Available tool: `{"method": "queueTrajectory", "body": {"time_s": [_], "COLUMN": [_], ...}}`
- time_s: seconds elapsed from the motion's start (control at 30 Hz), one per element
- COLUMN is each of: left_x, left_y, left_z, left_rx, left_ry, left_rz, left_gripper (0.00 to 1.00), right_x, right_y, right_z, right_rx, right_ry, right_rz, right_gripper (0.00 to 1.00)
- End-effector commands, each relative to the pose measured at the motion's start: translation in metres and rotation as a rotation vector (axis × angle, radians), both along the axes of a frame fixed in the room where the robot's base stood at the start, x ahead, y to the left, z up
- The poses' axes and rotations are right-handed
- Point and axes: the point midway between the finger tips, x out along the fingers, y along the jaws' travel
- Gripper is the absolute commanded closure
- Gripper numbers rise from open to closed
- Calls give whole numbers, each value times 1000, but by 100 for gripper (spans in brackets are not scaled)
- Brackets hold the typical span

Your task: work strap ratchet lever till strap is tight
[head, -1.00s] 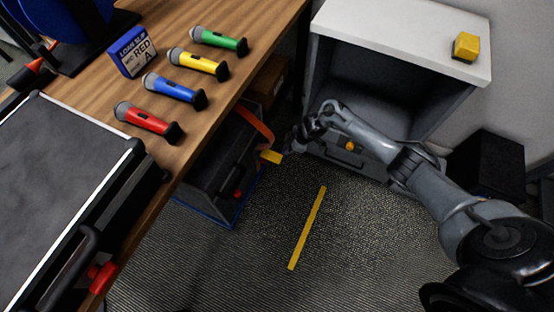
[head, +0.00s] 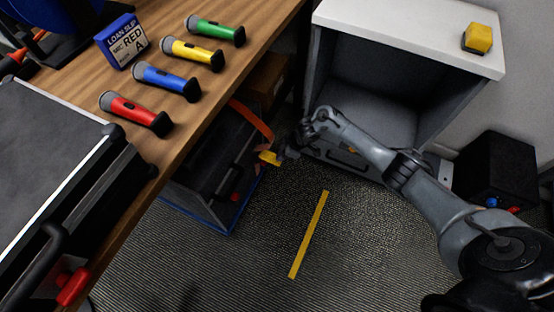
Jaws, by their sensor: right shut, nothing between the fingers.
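An orange strap (head: 250,118) runs over a dark case (head: 213,170) that stands on the floor under the table's edge. A yellow ratchet lever (head: 268,158) sticks out at the strap's lower end, on the case's right side. My right gripper (head: 281,156) is shut with nothing held. Its tips are right beside the lever's outer end; I cannot tell whether they touch it. The ratchet body is small and partly hidden, so the strap's tension cannot be judged. My left gripper is not in view.
The wooden table (head: 190,120) overhangs the case and carries several microphones and a loan slip block (head: 122,41). An open grey cabinet (head: 400,35) stands behind my right arm. A black box (head: 495,168) stands at right. Carpet around the yellow floor strip (head: 309,235) is clear.

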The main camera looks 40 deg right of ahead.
Motion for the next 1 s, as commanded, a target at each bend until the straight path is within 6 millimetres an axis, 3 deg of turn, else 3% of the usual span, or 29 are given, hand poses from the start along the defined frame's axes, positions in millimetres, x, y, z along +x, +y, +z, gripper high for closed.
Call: {"method": "queueTrajectory", "body": {"time_s": [0.57, 0.87, 1.0], "left_x": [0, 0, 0], "left_y": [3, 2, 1], "left_z": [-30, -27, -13], "left_rx": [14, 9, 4], "left_ry": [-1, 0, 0], "left_rz": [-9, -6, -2], "left_gripper": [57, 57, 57], "right_x": [-1, -2, -9], "right_y": [-1, -1, -9], "right_z": [-45, -44, -37], "right_rx": [-1, -2, -2], "right_ry": [3, 4, 5], "right_rz": [0, 1, -1], "right_gripper": [100, 100, 100]}}
